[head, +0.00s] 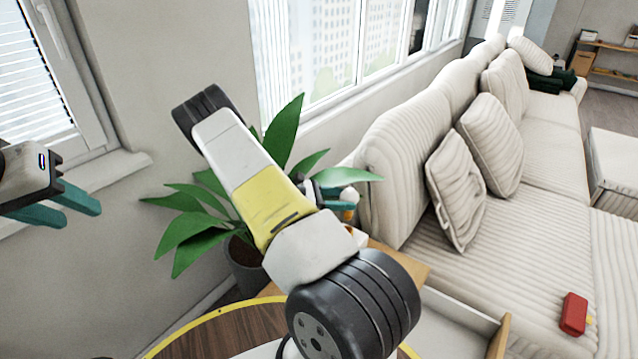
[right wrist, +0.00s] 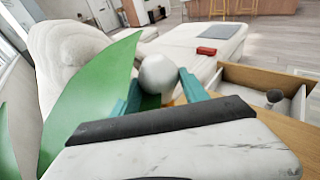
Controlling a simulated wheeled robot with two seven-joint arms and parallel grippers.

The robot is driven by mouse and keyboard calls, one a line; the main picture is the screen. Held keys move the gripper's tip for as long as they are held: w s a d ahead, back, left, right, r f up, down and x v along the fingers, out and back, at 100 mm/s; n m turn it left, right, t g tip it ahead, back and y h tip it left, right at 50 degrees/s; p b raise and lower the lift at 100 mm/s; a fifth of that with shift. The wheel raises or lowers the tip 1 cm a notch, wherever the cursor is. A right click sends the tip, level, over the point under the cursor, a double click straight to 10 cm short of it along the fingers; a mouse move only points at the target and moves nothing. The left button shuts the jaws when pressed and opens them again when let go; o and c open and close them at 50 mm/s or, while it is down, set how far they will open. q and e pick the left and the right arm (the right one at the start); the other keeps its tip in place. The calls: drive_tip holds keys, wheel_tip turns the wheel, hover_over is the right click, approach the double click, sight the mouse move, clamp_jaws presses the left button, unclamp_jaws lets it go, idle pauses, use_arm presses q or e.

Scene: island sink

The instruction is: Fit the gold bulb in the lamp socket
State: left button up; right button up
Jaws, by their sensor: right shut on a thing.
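My right gripper (head: 330,196) is shut on a bulb beside the plant, above the wooden side table. In the right wrist view the bulb's round white globe (right wrist: 158,73) sits between the teal fingers (right wrist: 160,95), with a bit of gold below it. In the head view the bulb (head: 350,195) is small and partly hidden by my arm. I cannot make out the lamp socket; a small white piece (head: 360,236) shows below the gripper, mostly hidden. My left gripper (head: 72,210) is at the left edge, empty, its two teal fingers apart.
A leafy plant (head: 205,215) crowds the right gripper. The side table (head: 408,262) has an open drawer (head: 462,318); a small dark-topped thing (right wrist: 273,97) shows there in the wrist view. A sofa (head: 540,220) holds a red object (head: 574,313). A round wooden table (head: 225,330) is in front.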

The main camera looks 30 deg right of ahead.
drive_tip(key=shift+f, duration=4.7)
drive_tip(key=o, duration=1.6)
drive_tip(key=shift+c, duration=0.2)
drive_tip(key=v, duration=0.7)
drive_tip(key=shift+a, duration=0.4)
drive_tip(key=shift+w, duration=0.1)
